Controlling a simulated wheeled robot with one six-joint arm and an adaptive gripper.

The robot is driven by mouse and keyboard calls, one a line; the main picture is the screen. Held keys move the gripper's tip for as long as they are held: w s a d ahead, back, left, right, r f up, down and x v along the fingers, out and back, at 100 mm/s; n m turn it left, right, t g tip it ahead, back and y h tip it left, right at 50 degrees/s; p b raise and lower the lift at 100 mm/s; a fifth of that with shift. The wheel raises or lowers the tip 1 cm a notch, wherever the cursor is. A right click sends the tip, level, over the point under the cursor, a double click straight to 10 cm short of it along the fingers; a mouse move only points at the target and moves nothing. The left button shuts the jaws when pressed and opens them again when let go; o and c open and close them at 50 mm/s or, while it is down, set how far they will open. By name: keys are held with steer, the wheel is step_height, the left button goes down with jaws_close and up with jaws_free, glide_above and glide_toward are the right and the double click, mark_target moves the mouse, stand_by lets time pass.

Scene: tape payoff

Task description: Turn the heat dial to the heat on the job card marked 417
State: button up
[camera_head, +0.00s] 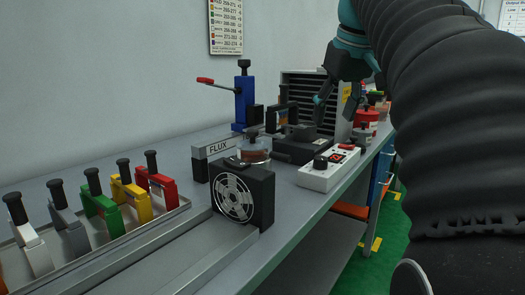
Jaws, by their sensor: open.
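A white control box (330,168) sits on the bench near its front edge. A black knob (320,161), which looks like the heat dial, stands on its left end. A red switch (346,146) is on its right part. The knob's setting and scale are too small to read. My gripper (335,113) is open, above and behind the box, fingers pointing down, apart from the knob. I cannot make out a job card marked 417. A chart with rows of number ranges (226,27) hangs on the back wall.
A black fan (242,193), a FLUX box (211,158) and a glass jar (254,148) stand left of the control box. A blue stand (243,100) is behind. Coloured clamps (130,198) fill a tray at left. My arm hides the right side.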

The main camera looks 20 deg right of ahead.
mark_target(321, 158)
steer(key=b+x, duration=0.1)
steer(key=x, duration=0.3)
steer(key=w+b+x, duration=0.1)
steer(key=x, duration=0.3)
steer(key=d+b+x, duration=0.1)
steer(key=b+x, duration=0.1)
steer(key=x, duration=0.3)
steer(key=shift+w+d+r, duration=0.1)
steer(key=shift+w+r, duration=0.15)
steer(key=shift+r, duration=0.1)
jaws_close()
